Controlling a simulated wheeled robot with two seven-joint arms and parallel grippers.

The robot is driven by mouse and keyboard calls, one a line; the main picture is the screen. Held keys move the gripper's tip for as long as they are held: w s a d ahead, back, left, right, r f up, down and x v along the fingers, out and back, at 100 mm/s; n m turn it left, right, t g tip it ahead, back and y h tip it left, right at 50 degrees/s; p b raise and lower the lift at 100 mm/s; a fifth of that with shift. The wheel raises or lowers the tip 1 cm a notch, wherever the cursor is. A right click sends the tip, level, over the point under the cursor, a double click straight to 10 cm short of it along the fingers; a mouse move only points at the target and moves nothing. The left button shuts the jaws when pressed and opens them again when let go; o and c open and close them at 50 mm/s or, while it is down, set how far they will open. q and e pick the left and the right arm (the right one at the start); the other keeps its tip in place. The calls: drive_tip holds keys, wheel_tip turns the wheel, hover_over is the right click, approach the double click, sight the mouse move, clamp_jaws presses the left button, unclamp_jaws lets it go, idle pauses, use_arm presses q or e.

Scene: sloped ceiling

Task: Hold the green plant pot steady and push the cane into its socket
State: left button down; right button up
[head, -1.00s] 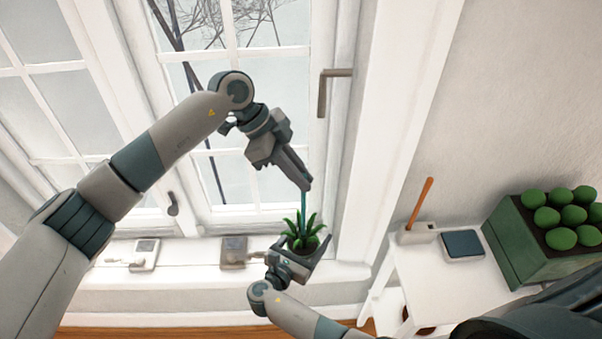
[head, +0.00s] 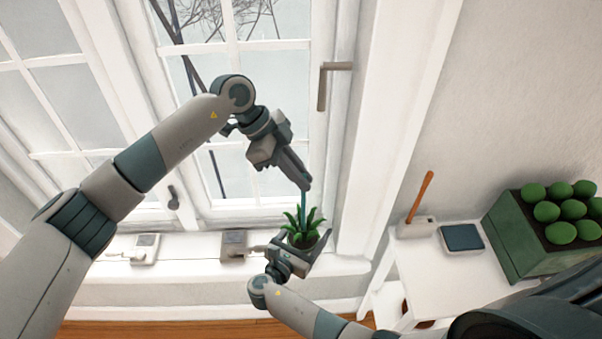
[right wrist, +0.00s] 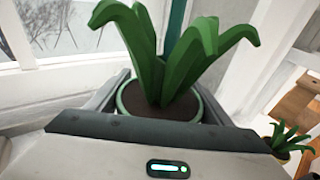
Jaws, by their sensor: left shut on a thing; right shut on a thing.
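The green plant pot (head: 303,242) holds a spiky green plant (head: 301,223). My right gripper (head: 300,251) is shut on the pot from below, in front of the window sill. In the right wrist view the pot's pale green rim (right wrist: 196,98) and dark soil show between the fingers. My left gripper (head: 305,186) is shut on the teal cane (head: 304,203) and points down above the plant. The cane stands near upright among the leaves and also shows behind them in the right wrist view (right wrist: 176,27). Its lower end and the socket are hidden by leaves.
The window (head: 235,130) and its handle (head: 324,85) are close behind my left arm. The sill (head: 195,245) carries small box-like devices. At right, a white table (head: 445,275) bears a wooden-handled tool (head: 419,197), a dark blue pad (head: 461,238) and a green crate (head: 505,240).

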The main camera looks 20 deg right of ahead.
use_arm(q)
drive_tip(key=shift+f, duration=1.3)
drive_tip(key=c, duration=1.7)
unclamp_jaws()
drive_tip(key=shift+c, duration=0.2)
drive_tip(key=shift+r, duration=0.1)
drive_tip(key=v, duration=1.2)
